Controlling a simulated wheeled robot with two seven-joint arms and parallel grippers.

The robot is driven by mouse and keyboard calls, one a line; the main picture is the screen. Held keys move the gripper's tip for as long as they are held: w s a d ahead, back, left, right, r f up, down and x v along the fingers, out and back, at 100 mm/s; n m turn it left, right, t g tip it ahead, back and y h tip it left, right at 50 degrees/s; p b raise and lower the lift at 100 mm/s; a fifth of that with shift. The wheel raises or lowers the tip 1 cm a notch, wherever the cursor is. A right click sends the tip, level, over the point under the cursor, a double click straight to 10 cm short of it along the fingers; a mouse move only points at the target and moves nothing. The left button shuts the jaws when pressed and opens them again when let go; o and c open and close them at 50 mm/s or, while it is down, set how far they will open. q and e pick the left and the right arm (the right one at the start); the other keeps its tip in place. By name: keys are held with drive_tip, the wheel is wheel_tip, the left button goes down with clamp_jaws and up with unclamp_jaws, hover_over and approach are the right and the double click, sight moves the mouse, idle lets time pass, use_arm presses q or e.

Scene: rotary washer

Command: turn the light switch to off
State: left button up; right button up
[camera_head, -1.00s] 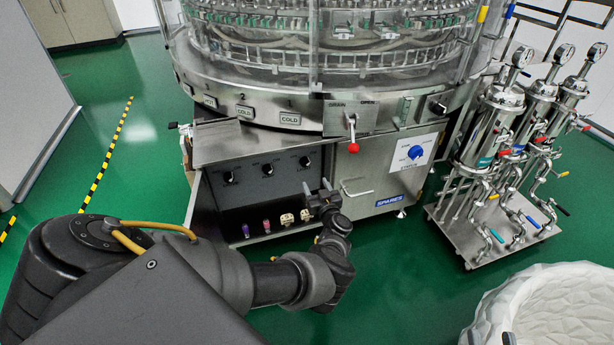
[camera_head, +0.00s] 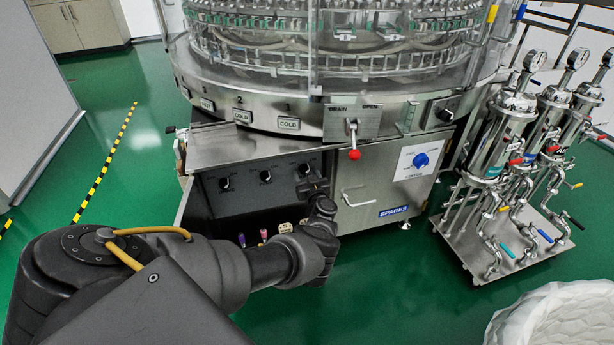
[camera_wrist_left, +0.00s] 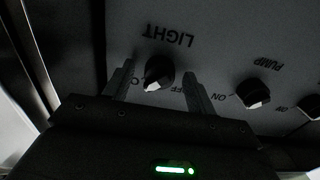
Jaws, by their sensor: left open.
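The light switch is a black knob (camera_wrist_left: 159,73) under the upside-down label LIGHT in the left wrist view. Its pale mark seems to point down-left, towards partly hidden letters; OFF is partly visible at its lower right. In the head view the knob (camera_head: 305,169) is the rightmost on the dark panel, just above my gripper. My left gripper (camera_head: 314,184) is open. In the left wrist view its fingers stand one on each side of the knob, apart from it. My right gripper is not in view.
The dark panel (camera_head: 243,195) carries further knobs, including PUMP (camera_wrist_left: 252,93). Coloured connectors (camera_head: 263,235) sit below it. A red-tipped drain lever (camera_head: 354,154) and a steel door with a handle (camera_head: 355,197) are to the right. A ledge (camera_head: 245,147) overhangs the panel.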

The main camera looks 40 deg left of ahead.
use_arm(q)
drive_tip(key=shift+c, duration=0.3)
drive_tip(key=c, duration=0.9)
